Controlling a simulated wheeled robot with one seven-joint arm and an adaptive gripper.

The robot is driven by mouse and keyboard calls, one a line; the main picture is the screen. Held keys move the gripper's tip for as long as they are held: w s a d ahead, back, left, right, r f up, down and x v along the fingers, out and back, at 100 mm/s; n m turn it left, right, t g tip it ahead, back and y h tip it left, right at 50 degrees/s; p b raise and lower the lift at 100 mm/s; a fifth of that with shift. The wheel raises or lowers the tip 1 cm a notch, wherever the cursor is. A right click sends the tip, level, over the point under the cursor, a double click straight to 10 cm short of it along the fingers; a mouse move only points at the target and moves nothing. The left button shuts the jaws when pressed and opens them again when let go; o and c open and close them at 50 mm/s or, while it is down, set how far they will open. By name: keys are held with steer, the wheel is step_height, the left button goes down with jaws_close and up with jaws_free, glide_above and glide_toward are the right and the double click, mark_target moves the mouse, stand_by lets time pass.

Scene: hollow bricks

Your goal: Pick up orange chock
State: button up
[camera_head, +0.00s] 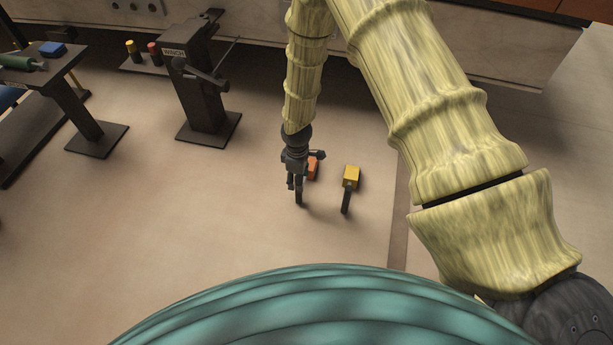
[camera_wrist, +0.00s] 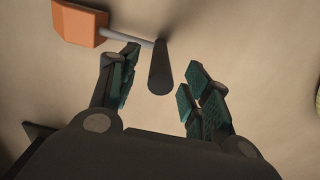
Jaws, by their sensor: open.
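The orange chock (camera_head: 313,168) is on the floor, partly hidden behind my gripper in the head view. In the wrist view the orange block (camera_wrist: 80,24) is at the upper left, with a thin grey rod running right to a dark handle (camera_wrist: 161,68). My gripper (camera_wrist: 157,90) is open, with its two fingers on either side of the handle's near end. I cannot tell how far above the handle the fingers are. In the head view my gripper (camera_head: 297,192) points down at the floor beside the block.
A yellow chock (camera_head: 351,176) with a dark handle lies on the floor just right of my gripper. A dark winch stand (camera_head: 203,95) and a table (camera_head: 50,62) with small objects are at the left. A pale wooden wall or bench side runs along the back. The floor at front left is clear.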

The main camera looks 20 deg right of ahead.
steer(key=shift+f, duration=0.9)
steer(key=shift+c, duration=0.4)
jaws_close()
